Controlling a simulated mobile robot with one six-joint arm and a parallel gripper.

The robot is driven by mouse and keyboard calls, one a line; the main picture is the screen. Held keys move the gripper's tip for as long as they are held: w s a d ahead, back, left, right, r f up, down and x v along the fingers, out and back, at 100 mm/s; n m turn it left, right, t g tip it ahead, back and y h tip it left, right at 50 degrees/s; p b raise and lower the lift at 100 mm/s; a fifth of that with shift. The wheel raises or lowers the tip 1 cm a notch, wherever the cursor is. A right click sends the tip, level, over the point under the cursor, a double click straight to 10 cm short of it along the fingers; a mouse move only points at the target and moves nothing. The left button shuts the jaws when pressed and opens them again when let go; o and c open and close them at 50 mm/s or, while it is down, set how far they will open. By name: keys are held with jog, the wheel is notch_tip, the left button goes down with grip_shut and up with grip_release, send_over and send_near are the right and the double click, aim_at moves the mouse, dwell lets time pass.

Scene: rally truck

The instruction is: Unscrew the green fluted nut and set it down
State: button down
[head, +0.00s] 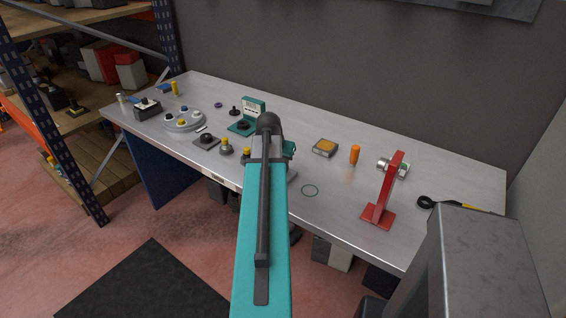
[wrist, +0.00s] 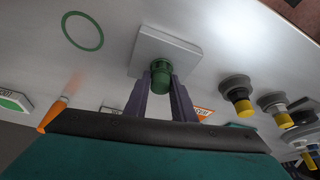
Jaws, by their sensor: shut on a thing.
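The green fluted nut (wrist: 162,70) sits at the middle of a pale square plate (wrist: 183,45) in the wrist view. My gripper (wrist: 161,84) has its two dark fingers closed on the sides of the nut. The nut is at the plate; whether it touches the plate's face, and any thread under it, I cannot tell. In the head view my teal arm hides the nut and gripper. A green ring (wrist: 82,31) is marked on the bench beside the plate; it also shows as a thin circle in the head view (head: 310,190).
Several knobs and a round grey base (head: 184,122) stand on the left. The bench around the ring is clear.

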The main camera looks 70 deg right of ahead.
jog(key=shift+s+a+f+n, duration=0.2)
jog(key=shift+s+n, duration=0.2)
jog(key=shift+n, duration=0.3)
jog(key=shift+r, duration=0.1)
jog(key=shift+n+t+p, duration=0.3)
jog(key=shift+n+t, duration=0.2)
jog(key=shift+n, duration=0.3)
jog(key=c, duration=1.7)
grip_release()
jog(key=shift+r, duration=0.1)
jog(key=shift+w, duration=0.1)
jog(key=shift+w, duration=0.1)
jog(key=shift+m+g, duration=0.3)
jog(key=shift+m, duration=0.5)
